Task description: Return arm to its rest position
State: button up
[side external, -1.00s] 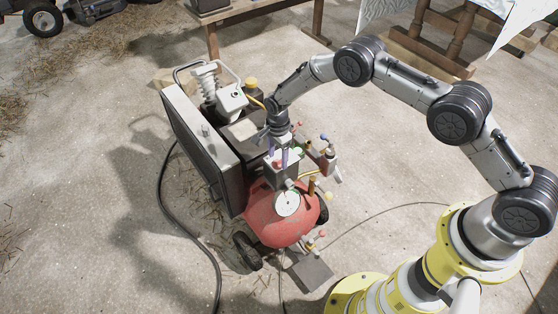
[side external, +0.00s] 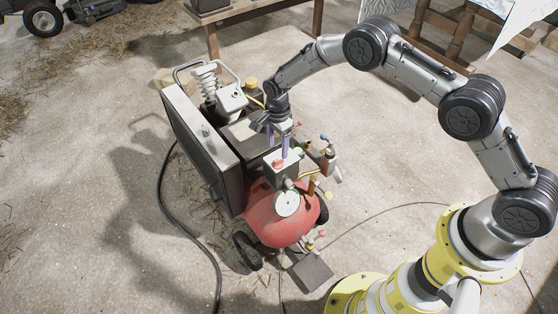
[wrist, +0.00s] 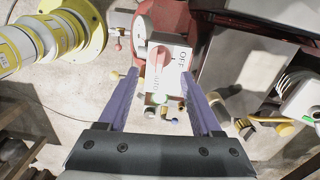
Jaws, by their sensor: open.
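My gripper (side external: 286,153) is open and empty, pointing down just above the grey switch box (side external: 283,178) on the red compressor (side external: 282,218). In the wrist view, the two purple fingers of my gripper (wrist: 159,78) stand apart, with the switch box (wrist: 183,66) seen between and beyond them. The box has a red knob (wrist: 158,62) and the printed words OFF and AUTO. The knob also shows in the side view (side external: 278,163). Whether the fingertips fully clear the box is hard to tell.
A dark flat panel (side external: 205,150) and a white coiled part (side external: 206,80) stand to the left of my gripper. Fittings with coloured knobs (side external: 325,155) stick out on the right. A black hose (side external: 165,200) lies on the floor. A wooden table (side external: 262,12) is behind.

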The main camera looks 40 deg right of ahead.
jog(key=shift+r, duration=0.35)
